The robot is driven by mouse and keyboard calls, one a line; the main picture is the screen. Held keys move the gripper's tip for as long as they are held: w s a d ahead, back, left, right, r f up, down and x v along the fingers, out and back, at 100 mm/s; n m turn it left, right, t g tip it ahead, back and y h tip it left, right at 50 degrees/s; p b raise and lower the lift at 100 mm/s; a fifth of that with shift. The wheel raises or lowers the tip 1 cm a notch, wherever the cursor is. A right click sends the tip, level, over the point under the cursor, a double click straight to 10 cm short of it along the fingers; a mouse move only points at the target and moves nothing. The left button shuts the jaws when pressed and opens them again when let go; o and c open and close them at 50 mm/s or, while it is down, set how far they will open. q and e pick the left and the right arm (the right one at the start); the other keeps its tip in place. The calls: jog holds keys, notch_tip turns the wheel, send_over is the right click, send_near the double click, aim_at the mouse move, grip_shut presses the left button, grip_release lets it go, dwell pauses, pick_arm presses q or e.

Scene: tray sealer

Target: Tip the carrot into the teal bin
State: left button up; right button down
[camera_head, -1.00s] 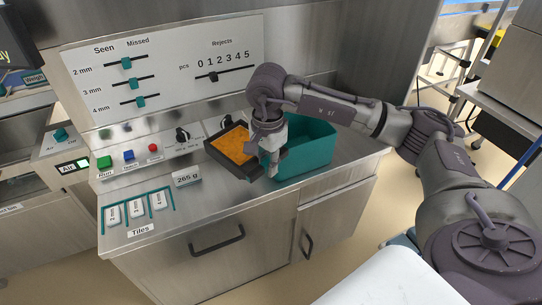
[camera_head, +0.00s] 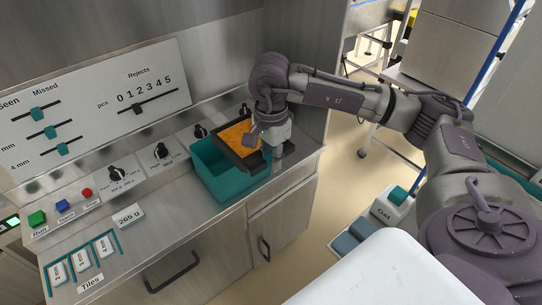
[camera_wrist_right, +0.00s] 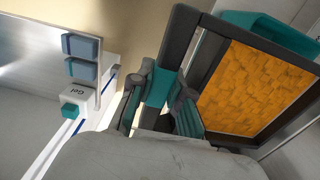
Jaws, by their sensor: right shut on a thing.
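The carrot (camera_head: 238,134) is a flat orange mass of small pieces in a dark tray (camera_head: 224,148). My right gripper (camera_head: 260,139) is shut on the tray's near right side and holds it over the back right part of the teal bin (camera_head: 206,178). The tray looks roughly level, and the carrot lies inside it. In the right wrist view, the carrot (camera_wrist_right: 258,88) fills the tray (camera_wrist_right: 185,40) beside the gripper fingers (camera_wrist_right: 170,103), and the teal bin (camera_wrist_right: 262,32) shows beyond the rim. The bin's floor is largely hidden. My left gripper is out of view.
Numbered tiles (camera_head: 80,256) lie at the front left.

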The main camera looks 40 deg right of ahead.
jog(key=shift+w+r+g+p, duration=0.15)
jog(key=shift+r+g+p, duration=0.75)
jog(key=shift+p, duration=0.85)
jog(key=shift+w+a+r+g+p, duration=0.1)
jog(key=shift+r+g+p, duration=0.5)
jog(key=shift+p, duration=0.55)
